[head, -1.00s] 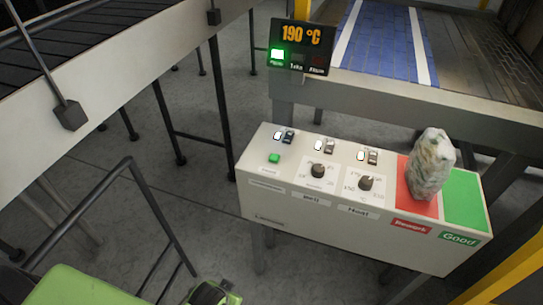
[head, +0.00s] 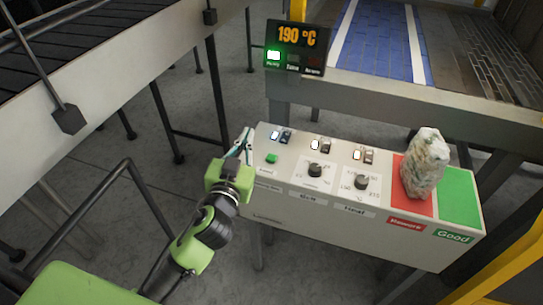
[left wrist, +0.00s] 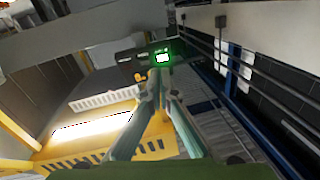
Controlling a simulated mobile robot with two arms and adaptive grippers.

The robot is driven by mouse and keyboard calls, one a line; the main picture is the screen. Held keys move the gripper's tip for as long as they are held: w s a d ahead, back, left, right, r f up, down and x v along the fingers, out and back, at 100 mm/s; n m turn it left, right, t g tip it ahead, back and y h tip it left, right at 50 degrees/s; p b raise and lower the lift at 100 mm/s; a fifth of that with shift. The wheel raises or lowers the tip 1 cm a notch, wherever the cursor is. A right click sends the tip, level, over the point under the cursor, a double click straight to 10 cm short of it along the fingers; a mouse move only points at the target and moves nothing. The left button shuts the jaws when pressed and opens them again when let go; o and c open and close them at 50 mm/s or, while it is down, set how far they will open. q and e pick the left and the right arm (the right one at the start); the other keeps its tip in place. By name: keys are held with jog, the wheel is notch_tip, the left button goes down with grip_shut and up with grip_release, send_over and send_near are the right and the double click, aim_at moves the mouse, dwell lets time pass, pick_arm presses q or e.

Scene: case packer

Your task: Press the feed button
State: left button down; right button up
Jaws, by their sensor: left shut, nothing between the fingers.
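The green feed button (head: 271,158) sits at the left end of the white control box's top, with a small label below it. My left gripper (head: 246,142) is at the left edge of the box, left of the button and apart from it in the picture. Its fingers are shut and empty. In the left wrist view the fingertips (left wrist: 160,76) are together, in front of the display with its lit green lamp (left wrist: 162,58); the button is not visible there. My right gripper is not in view.
The control box (head: 300,205) also carries switches, two black knobs (head: 315,170) and red and green pads. A filled bag (head: 425,163) stands on the red Rework pad (head: 401,202). A display (head: 297,47) reading 190 °C stands behind. Conveyors lie at left and back.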

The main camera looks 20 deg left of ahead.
pick_arm(q)
jog(key=w+d+r+m+t+h, duration=0.3)
jog(key=d+r+m+h, duration=0.2)
jog(key=d+r+h, duration=0.45)
jog(key=d+m+g+h, duration=0.7)
jog(key=d+m, duration=0.1)
jog(key=m, duration=0.2)
jog(key=w+a+f+g+y, duration=0.3)
jog(key=w+a+f+y, duration=0.1)
jog(key=a+f, duration=0.3)
jog(key=w+a+f+n+g+y, duration=0.1)
jog(key=w+a+f+g+y, duration=0.1)
jog(key=w+a+f+y, duration=0.2)
jog(key=a+f+y, duration=0.2)
jog(key=a+f, duration=0.1)
jog(key=a, duration=0.1)
jog(key=shift+g+y, duration=0.35)
jog(key=shift+g, duration=0.05)
jog(key=shift+f, duration=0.25)
